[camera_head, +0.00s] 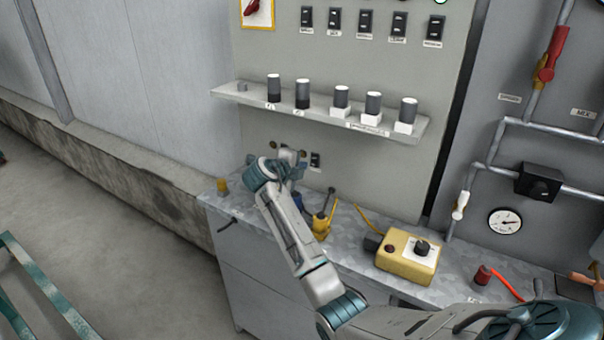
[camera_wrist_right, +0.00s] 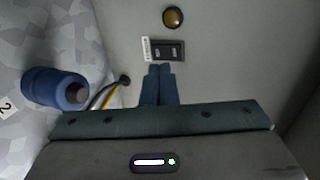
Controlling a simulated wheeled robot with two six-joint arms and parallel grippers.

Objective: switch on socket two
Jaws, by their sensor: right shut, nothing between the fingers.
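My right gripper (camera_head: 292,163) is at the wall panel above the worktop, just left of a small black switch (camera_head: 315,160). In the right wrist view my right gripper (camera_wrist_right: 160,68) has its two blue fingers together and empty. Their tips are close to a black rocker switch (camera_wrist_right: 169,50) with a white label (camera_wrist_right: 147,50); I cannot read the label or tell whether they touch. A blue cylindrical plug or connector (camera_wrist_right: 55,90) is at the left, near a tag with a 2 (camera_wrist_right: 5,107). Which socket the switch belongs to does not show. My left gripper is out of view.
A round amber fitting (camera_wrist_right: 173,18) is beyond the switch. A shelf (camera_head: 225,93) with several grey-and-black cylinders is above the gripper. A yellow box (camera_head: 407,262) and yellow tool (camera_head: 321,228) stand on the worktop (camera_head: 345,250). Pipes and a gauge (camera_head: 505,221) are at right.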

